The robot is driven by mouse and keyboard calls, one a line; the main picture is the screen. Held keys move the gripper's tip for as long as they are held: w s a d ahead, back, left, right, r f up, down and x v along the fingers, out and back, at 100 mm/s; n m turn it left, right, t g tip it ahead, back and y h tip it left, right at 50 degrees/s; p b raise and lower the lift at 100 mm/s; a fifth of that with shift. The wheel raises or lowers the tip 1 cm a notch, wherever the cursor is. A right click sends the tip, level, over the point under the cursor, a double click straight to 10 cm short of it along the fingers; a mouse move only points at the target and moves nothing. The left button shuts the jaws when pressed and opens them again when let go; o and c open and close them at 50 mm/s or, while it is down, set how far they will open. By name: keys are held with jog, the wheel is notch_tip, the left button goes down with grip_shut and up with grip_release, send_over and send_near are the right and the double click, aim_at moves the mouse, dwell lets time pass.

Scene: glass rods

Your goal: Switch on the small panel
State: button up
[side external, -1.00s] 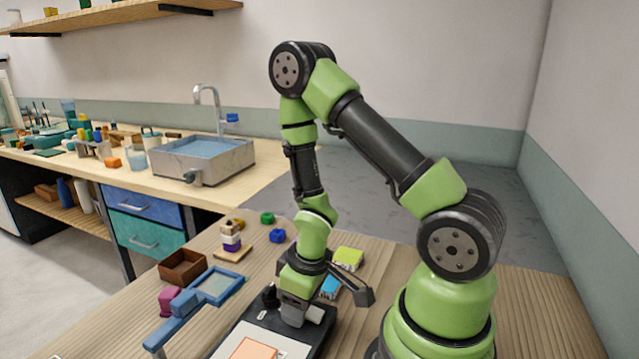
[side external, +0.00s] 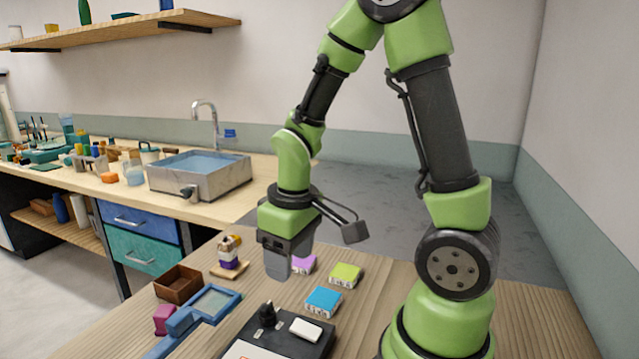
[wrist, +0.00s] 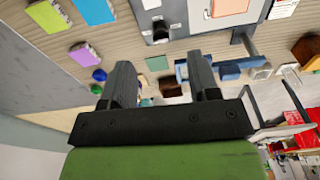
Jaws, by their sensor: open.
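The small panel (side external: 272,342) is a dark box on the wooden table, cut off by the bottom edge in the side view. It carries a black knob or lever (side external: 267,313) and a white block-like part (side external: 305,329). Whether it is on or off, I cannot tell. In the wrist view the panel (wrist: 180,22) is at the top, with the black knob (wrist: 161,31) and an orange patch (wrist: 229,7). My gripper (side external: 278,268) hangs above and behind the panel, apart from it. In the wrist view its two fingers (wrist: 162,72) are spread with nothing between them.
A blue-framed tool (side external: 205,306), a brown open box (side external: 178,284) and a pink block (side external: 164,319) lie left of the panel. Blue (side external: 323,301), lime (side external: 345,275) and purple (side external: 303,264) blocks lie behind it. A stacked toy (side external: 229,255) stands farther back.

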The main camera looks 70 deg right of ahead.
jog(key=s+a+r+m+t+y, duration=0.1)
jog(key=s+a+r+t, duration=0.2)
jog(key=r, duration=0.4)
jog(key=s+a+r+m+t+y, duration=0.1)
jog(key=s+a+r+m+t, duration=0.1)
jog(key=r, duration=0.5)
jog(key=shift+s+a+r+t, duration=0.2)
jog(key=shift+s+a+t, duration=0.4)
jog(key=shift+s+a, duration=0.5)
jog(key=shift+s+d, duration=0.15)
jog(key=shift+d, duration=0.05)
